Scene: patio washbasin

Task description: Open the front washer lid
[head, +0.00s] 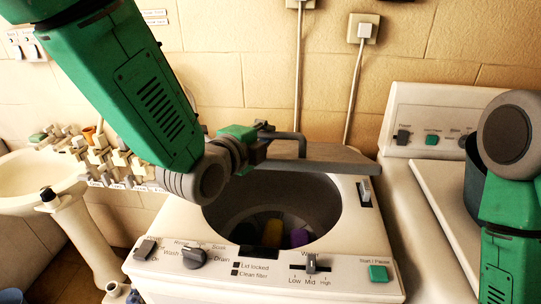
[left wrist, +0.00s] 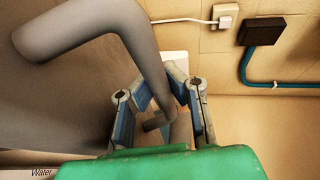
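The front washer (head: 265,279) is a white top-loader, and its round tub is uncovered, with coloured items inside. Its grey lid (head: 335,166) stands raised at the back of the opening, seen nearly edge-on. A bent grey handle (head: 289,136) rises from the lid. My left gripper (head: 263,141) is at this handle. In the left wrist view, the handle (left wrist: 143,55) passes between the fingers of my left gripper (left wrist: 162,92), which look closed around it; exact contact is partly hidden. The right arm shows at the right edge, its gripper out of view.
A second white machine (head: 440,215) stands at the right, with a dark pot (head: 474,177) partly hidden by my right arm. A white sink (head: 35,176) is at the left. Wall sockets and cables (head: 363,29) are behind.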

